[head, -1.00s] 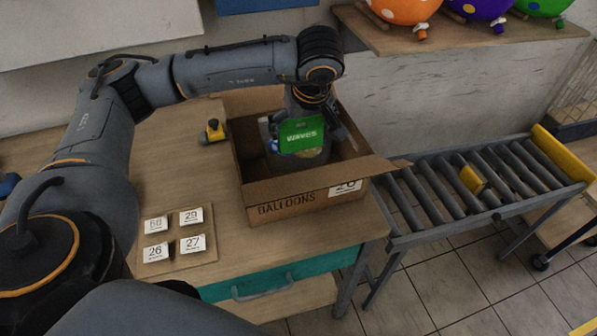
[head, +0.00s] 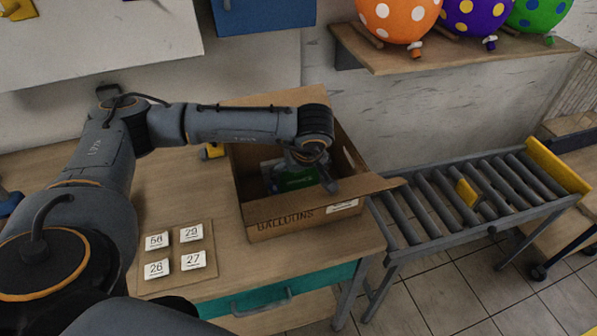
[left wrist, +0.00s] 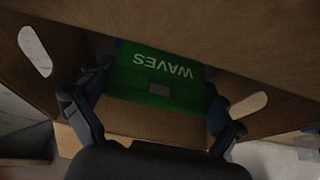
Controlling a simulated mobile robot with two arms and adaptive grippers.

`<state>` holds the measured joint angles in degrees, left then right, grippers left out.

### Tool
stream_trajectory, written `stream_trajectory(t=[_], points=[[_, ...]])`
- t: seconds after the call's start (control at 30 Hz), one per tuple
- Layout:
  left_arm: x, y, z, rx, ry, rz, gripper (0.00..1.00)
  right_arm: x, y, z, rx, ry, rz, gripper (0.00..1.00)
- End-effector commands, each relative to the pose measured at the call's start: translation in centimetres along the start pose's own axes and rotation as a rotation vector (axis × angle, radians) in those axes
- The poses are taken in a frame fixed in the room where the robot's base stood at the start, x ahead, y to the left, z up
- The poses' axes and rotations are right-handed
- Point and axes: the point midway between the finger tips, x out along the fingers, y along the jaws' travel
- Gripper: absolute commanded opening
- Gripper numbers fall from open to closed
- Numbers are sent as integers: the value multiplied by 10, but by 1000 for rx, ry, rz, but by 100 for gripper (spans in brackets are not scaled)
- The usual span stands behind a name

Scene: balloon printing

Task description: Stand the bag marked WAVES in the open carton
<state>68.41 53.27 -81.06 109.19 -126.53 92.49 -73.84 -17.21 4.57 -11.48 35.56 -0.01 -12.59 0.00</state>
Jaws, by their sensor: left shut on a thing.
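The open carton (head: 291,222), printed BALLOONS on its front, stands on the wooden table with its flaps folded out. The green bag marked WAVES (head: 297,180) is down inside the carton, partly hidden by my arm. In the left wrist view the bag (left wrist: 158,72) shows its lettering upside down, with brown carton walls around it. My left gripper (left wrist: 150,108) is shut on the bag, with a finger at each side of it. In the head view the left gripper (head: 302,178) is inside the carton. Whether the bag touches the carton floor is hidden. My right gripper is not in view.
A board with number cards (head: 175,250) lies on the table left of the carton. A roller conveyor (head: 460,205) with a yellow piece stands at the right. Spotted balloons (head: 398,18) sit on a wall shelf (head: 450,55).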

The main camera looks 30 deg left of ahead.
Motion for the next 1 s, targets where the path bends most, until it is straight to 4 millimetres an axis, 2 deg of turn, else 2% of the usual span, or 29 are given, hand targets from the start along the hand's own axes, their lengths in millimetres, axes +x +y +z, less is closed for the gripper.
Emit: stream_trajectory(t=[0.07, 0.37, 0.5, 0.57, 1.0], points=[[0, 0, 0, 0, 0, 0, 100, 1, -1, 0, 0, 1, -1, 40], [0, 0, 0, 0, 0, 0, 100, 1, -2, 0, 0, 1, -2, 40], [-4, 0, -2, 0, 0, 0, 100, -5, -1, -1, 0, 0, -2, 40], [-8, 1, -1, -1, 1, 4, 100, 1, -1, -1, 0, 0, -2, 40], [-97, 1, 0, 1, 3, 6, 100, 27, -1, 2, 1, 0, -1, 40]])
